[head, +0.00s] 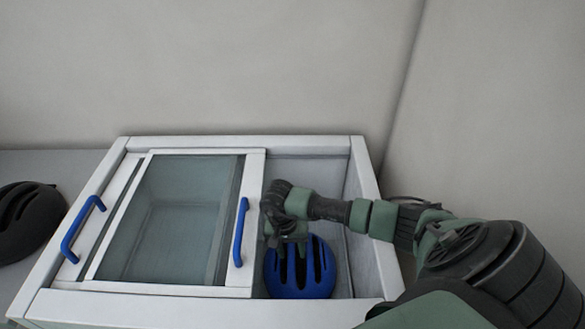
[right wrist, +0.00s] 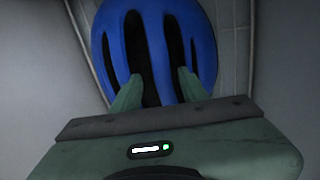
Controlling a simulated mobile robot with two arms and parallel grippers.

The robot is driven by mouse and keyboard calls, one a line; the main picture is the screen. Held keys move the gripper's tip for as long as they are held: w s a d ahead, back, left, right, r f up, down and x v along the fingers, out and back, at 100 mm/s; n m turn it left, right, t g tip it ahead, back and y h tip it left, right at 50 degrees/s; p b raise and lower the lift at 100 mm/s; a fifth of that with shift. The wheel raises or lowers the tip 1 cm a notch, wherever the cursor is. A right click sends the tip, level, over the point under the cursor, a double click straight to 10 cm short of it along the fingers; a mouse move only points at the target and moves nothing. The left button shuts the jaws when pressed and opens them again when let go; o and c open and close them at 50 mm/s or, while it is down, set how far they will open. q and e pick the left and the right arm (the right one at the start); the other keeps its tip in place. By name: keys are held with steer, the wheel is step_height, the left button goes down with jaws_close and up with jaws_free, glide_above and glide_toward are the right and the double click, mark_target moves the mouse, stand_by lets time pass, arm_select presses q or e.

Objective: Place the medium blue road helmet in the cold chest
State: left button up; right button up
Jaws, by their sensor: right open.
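The blue helmet (head: 300,275) with dark vents is inside the open right part of the white cold chest (head: 200,292). It also shows large in the right wrist view (right wrist: 196,38), beyond the fingers. My right gripper (head: 287,238) reaches down into that opening, over the far side of the helmet. In the right wrist view my right gripper (right wrist: 156,82) is open, its two green fingertips apart in front of the helmet. I cannot tell whether they touch it. The helmet's underside is hidden. My left gripper is not in view.
A glass lid (head: 175,215) with two blue handles (head: 84,228) covers the chest's left and middle part. A black helmet (head: 27,220) lies left of the chest. Walls stand behind and to the right. The chest's rim surrounds the opening.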

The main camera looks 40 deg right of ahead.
step_height(320, 180, up, 9)
steer(key=shift+w+a+r+b, duration=0.2)
steer(key=shift+w+a+b, duration=0.2)
steer(key=shift+a+b, duration=0.05)
stand_by(1.1)
